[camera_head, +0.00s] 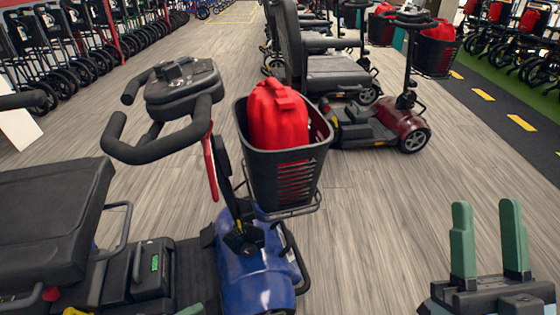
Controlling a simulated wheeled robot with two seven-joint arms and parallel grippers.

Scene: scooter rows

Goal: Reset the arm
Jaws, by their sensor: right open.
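My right gripper (486,210) is at the bottom right, with two green fingers pointing up and standing apart. It is open and empty, over bare floor to the right of the blue scooter (250,272). A small green tip at the bottom edge looks like part of my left gripper (190,309). The rest of it is out of the picture, so its jaws cannot be judged. The blue scooter has a black basket (285,178) with a red bag (278,115) in it, black handlebars (180,95) and a black seat (50,215).
A dark red scooter (402,125) stands beyond the basket, with more scooters behind it. Wheelchairs line the left (60,50) and the right (510,45). The wood-look floor (390,220) between the blue scooter and my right gripper is clear. A dark lane with yellow dashes runs at right.

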